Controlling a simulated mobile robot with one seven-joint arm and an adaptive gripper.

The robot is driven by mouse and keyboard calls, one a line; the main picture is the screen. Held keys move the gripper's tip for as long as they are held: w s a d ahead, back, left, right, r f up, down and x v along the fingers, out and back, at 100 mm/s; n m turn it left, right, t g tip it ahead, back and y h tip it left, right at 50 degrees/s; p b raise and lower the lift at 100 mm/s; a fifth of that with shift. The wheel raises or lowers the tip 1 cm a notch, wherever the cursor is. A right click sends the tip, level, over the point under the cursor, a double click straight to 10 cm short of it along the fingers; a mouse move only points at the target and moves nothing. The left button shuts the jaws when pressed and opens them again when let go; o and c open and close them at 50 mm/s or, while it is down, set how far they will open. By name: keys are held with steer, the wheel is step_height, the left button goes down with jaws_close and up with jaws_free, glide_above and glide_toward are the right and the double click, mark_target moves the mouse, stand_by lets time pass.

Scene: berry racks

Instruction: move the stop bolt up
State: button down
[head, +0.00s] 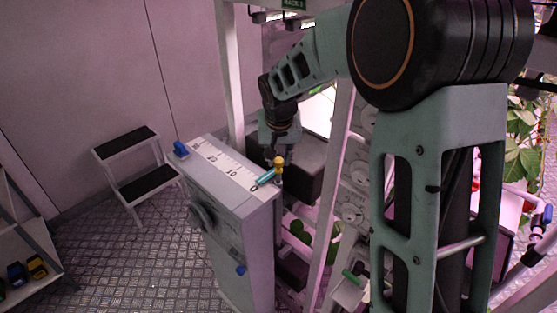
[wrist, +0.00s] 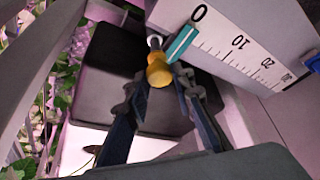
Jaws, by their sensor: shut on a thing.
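A yellow knob with a pale metal tip, which looks like the stop bolt (wrist: 158,73), is between the fingertips of my gripper (wrist: 161,80) in the wrist view. The gripper is shut on it. In the head view the yellow knob (head: 279,161) shows just below my gripper (head: 279,153), at the near right end of a grey cabinet (head: 241,219). A white scale (wrist: 243,47) marked from 0 upward runs along the cabinet's top. A teal bar (wrist: 182,43) lies close to the knob near the 0 mark. The bolt's shaft is mostly hidden.
A dark box (head: 305,167) stands behind the bolt. Pale rack posts (head: 335,170) rise close on the right. A blue part (head: 181,149) sits at the scale's far end. A step stool (head: 140,170) stands on the left, with free floor before it.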

steer(key=shift+w+r, duration=0.1)
steer(key=shift+r, duration=0.1)
steer(key=c, duration=2)
jaws_free()
steer(key=shift+o, duration=0.2)
steer(key=v, duration=1.2)
steer(key=shift+s, duration=0.2)
